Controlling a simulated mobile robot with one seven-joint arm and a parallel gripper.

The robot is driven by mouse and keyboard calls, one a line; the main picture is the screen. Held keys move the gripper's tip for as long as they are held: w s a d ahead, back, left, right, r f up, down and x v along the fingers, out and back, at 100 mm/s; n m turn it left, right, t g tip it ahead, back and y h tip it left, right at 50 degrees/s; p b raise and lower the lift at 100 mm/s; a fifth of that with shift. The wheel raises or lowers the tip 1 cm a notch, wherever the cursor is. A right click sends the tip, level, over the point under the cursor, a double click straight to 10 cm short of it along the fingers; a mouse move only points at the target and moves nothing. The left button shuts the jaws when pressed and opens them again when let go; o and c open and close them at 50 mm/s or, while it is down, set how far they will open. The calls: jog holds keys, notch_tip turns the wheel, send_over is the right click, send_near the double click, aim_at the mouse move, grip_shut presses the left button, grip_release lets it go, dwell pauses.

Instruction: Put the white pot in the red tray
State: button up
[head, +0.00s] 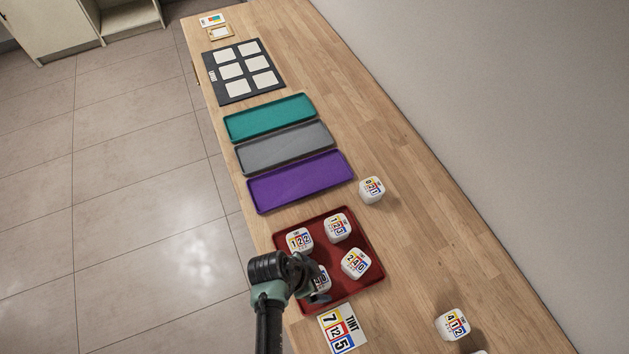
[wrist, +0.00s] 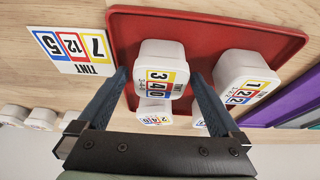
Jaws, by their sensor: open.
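The red tray (head: 352,222) lies on the wooden table with several white pots in it, each with a coloured number label. In the wrist view, my gripper (wrist: 159,78) is open, its two blue fingers on either side of a white pot labelled 340 (wrist: 158,52). That pot stands upright inside the red tray (wrist: 205,32); I cannot tell whether the fingers touch it. In the head view my gripper (head: 318,292) partly hides this pot. Other pots in the tray are labelled 122 (head: 299,240), 123 (head: 338,227) and 240 (head: 356,264).
A white pot (head: 371,190) stands beyond the tray, and another labelled 412 (head: 452,324) nearer me. A TINT card (head: 342,329) reading 7 12 5 lies by the tray. Purple (head: 300,181), grey (head: 284,148) and teal (head: 270,118) trays and a dark board (head: 242,72) lie farther along.

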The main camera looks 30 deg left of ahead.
jog(key=v, duration=1.2)
jog(key=shift+r, duration=0.15)
